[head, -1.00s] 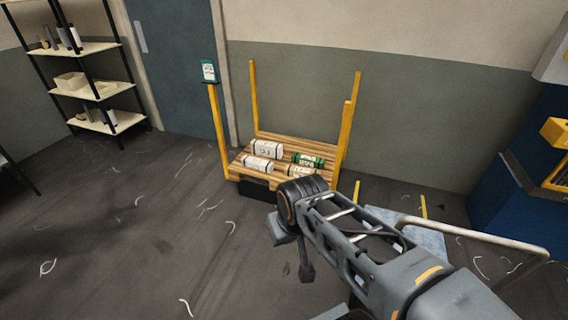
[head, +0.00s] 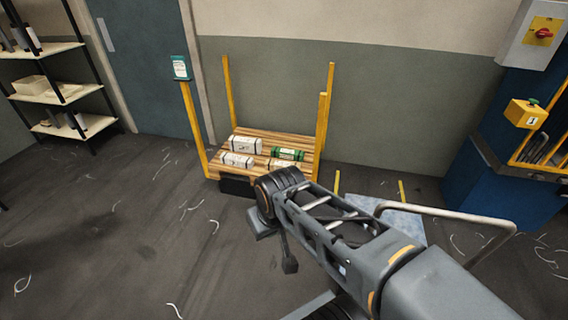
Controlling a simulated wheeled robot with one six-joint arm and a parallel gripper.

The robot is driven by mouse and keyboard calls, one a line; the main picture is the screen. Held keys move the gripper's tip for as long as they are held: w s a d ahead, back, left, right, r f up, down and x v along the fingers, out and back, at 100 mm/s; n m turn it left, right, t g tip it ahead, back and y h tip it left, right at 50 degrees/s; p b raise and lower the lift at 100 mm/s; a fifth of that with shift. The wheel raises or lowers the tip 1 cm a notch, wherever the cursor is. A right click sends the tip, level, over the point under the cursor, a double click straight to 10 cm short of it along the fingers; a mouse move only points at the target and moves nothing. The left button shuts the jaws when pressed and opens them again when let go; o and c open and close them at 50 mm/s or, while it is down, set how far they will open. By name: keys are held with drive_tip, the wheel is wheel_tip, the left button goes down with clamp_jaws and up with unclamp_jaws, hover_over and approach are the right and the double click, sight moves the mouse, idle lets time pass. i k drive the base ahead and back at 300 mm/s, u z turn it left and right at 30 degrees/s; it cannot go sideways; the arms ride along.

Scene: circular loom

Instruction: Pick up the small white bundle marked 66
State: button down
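A low wooden pallet (head: 219,163) with yellow corner posts stands against the wall. On it lie several small bundles: a white one (head: 246,145) at the back left, a white one (head: 238,160) at the front left, a green and white one (head: 287,154) at the back right, and a pale one (head: 279,164) at the front right, partly hidden by my arm. Their marks are too small to read, so I cannot tell which is 66. My arm reaches towards the pallet from the lower right. My gripper's fingers cannot be made out clearly.
A shelf rack (head: 62,90) stands at the left beside a dark door (head: 150,70). A blue machine (head: 500,165) with a yellow box (head: 525,113) stands at the right. A metal rail (head: 455,212) is by my arm. The floor at the left is open, with scattered thread scraps.

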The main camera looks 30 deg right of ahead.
sight(247, 162)
drive_tip(key=u, duration=0.7)
drive_tip(key=i, duration=2.05)
drive_tip(key=u, duration=0.35)
drive_tip(key=i, duration=1.7)
drive_tip(key=z, duration=1.3)
drive_tip(key=i, duration=1.15)
drive_tip(key=z, duration=1.05)
